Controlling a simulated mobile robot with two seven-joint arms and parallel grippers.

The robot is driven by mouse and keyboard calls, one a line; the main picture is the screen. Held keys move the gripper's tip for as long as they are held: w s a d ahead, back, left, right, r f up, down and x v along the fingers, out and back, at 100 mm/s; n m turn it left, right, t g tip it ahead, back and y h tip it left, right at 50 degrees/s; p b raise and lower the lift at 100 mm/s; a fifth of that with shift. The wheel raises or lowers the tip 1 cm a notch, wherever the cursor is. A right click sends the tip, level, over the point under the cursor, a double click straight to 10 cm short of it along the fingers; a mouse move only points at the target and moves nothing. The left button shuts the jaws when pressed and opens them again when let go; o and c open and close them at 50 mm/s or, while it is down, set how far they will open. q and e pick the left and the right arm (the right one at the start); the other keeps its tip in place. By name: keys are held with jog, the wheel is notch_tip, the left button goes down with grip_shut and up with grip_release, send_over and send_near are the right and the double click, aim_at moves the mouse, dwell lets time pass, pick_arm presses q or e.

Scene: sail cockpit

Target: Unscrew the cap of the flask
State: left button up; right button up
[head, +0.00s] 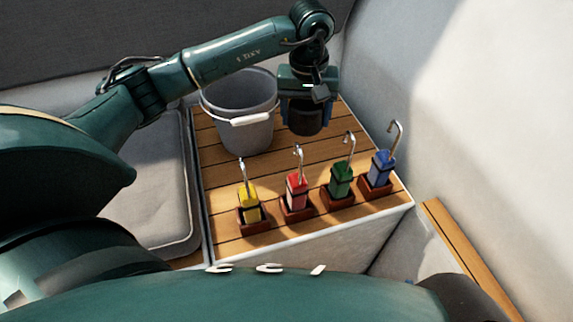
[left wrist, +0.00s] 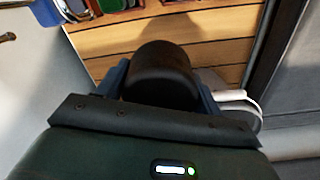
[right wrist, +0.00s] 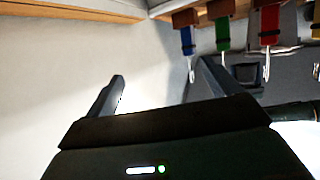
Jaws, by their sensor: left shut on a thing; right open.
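The flask (head: 304,120) shows in the head view as a short dark cylinder below my left gripper (head: 305,100), over the slatted wooden top. In the left wrist view its rounded black end (left wrist: 165,75) sits between the two fingers of my left gripper (left wrist: 165,88), which is shut on it. I cannot tell where the cap ends and the body begins, nor whether the base touches the wood. My right gripper (right wrist: 160,85) is open and empty in the right wrist view; it does not show in the head view.
A grey bucket (head: 241,125) with a white handle grip stands left of the flask. Yellow (head: 249,202), red (head: 296,190), green (head: 340,180) and blue (head: 381,167) pieces with metal hooks sit in brown holders along the front. A pale wall (head: 460,110) rises at the right.

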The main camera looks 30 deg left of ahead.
pick_arm(q)
jog(key=b, duration=0.4)
send_near(286, 172)
jog(key=shift+n, duration=0.3)
jog(key=d+f, duration=0.2)
jog(key=f, duration=0.1)
jog(key=d+f, duration=0.2)
jog(key=shift+w+f, duration=0.25)
jog(key=shift+w, duration=0.05)
jog(key=a, duration=0.4)
jog(key=shift+s+f+b, duration=0.35)
jog(key=shift+f, duration=0.3)
pick_arm(e)
jog(key=f+t, duration=0.1)
jog(key=w+a+n+t+y, duration=0.1)
jog(key=shift+w+a+f+t, duration=0.1)
jog(key=shift+f+t, duration=0.2)
jog(key=shift+f, duration=0.05)
pick_arm(q)
jog(key=shift+f, duration=0.1)
pick_arm(e)
jog(key=shift+f, duration=0.1)
